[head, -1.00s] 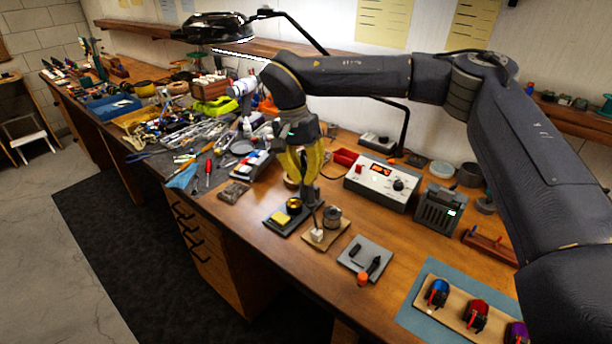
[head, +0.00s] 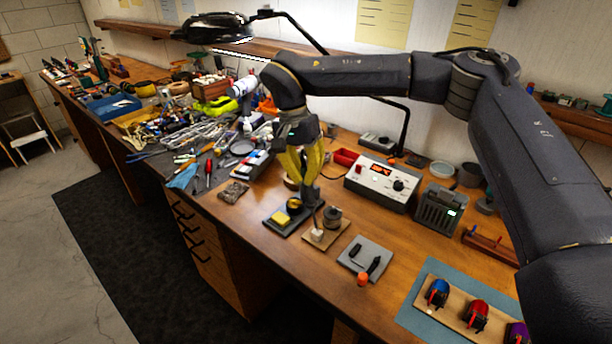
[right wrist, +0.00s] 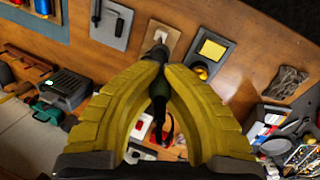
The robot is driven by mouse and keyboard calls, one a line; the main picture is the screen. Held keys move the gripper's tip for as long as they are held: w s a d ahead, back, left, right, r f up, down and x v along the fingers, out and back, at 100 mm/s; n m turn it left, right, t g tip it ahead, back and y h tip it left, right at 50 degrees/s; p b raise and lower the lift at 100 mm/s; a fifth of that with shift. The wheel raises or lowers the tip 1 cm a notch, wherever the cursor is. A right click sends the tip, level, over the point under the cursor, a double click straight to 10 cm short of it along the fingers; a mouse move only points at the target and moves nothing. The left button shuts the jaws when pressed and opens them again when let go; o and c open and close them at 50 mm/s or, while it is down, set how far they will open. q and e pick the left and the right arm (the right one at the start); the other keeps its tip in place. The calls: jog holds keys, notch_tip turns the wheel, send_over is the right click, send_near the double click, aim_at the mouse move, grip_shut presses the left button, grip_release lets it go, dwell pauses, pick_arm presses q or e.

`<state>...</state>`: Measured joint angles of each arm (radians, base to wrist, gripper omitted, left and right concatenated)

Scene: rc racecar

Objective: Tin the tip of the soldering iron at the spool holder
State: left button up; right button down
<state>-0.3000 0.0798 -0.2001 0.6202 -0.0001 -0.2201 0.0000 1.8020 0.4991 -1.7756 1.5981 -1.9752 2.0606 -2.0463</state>
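My right gripper (head: 310,186) is shut on the soldering iron (head: 315,212), which points down with its tip end low over the spool holder. In the right wrist view, the yellow fingers (right wrist: 163,68) close around the iron's dark body (right wrist: 158,88). The spool holder is a wooden board (head: 332,236) with a dark spool (head: 332,214) and a small pale block (head: 317,235). The board also shows in the right wrist view (right wrist: 172,44). The tip is by the pale block; I cannot tell whether they touch. My left gripper is not in view.
A stand with a yellow sponge (head: 281,218) is left of the spool holder. The white soldering station (head: 372,184) stands behind.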

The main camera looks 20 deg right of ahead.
jog(key=shift+s+d+v, duration=0.15)
jog(key=shift+v, duration=0.85)
jog(key=shift+s+d+v, duration=0.1)
jog(key=shift+s+v, duration=0.1)
jog(key=shift+v, duration=0.75)
jog(key=shift+s+d+v, duration=0.15)
jog(key=shift+v, duration=0.85)
jog(key=shift+r, duration=0.1)
